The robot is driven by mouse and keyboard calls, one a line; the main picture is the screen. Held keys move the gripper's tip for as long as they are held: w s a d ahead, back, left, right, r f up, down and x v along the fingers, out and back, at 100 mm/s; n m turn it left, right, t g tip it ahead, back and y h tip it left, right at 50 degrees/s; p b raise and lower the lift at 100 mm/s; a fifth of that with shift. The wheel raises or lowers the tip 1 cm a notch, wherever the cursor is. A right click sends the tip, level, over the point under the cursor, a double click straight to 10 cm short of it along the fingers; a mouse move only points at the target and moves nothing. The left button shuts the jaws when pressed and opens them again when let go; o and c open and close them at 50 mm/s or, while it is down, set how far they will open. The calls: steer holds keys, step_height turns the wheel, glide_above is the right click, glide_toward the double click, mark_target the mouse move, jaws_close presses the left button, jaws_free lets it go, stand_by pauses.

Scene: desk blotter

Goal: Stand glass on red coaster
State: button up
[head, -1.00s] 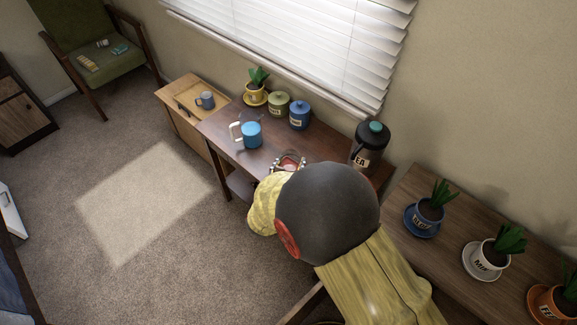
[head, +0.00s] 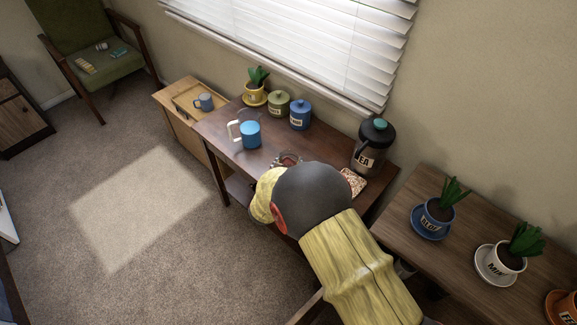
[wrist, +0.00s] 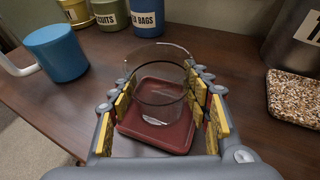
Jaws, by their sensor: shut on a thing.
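A clear, empty glass (wrist: 158,80) stands upright between the yellow-padded fingers of my gripper (wrist: 162,103) in the wrist view. My gripper is shut on its sides. The red coaster (wrist: 170,140), square with rounded corners, lies on the dark wooden desk directly under the glass. The glass's base appears within the coaster's edges; I cannot tell whether it touches or hangs just above. In the head view my arm hides most of the coaster and glass.
A blue mug (wrist: 56,52) with a white handle stands to the left. A speckled square mat (wrist: 294,97) lies to the right, below the dark TEA flask (head: 372,148). Green (head: 278,104) and blue (head: 300,115) canisters stand behind. Bare desk surrounds the coaster.

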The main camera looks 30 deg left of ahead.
steer(key=shift+r, duration=0.15)
steer(key=shift+f, duration=0.2)
steer(key=o, duration=1.3)
steer(key=shift+r, duration=0.25)
steer(key=p+v, duration=0.4)
steer(key=v, duration=0.8)
steer(key=shift+f, duration=0.1)
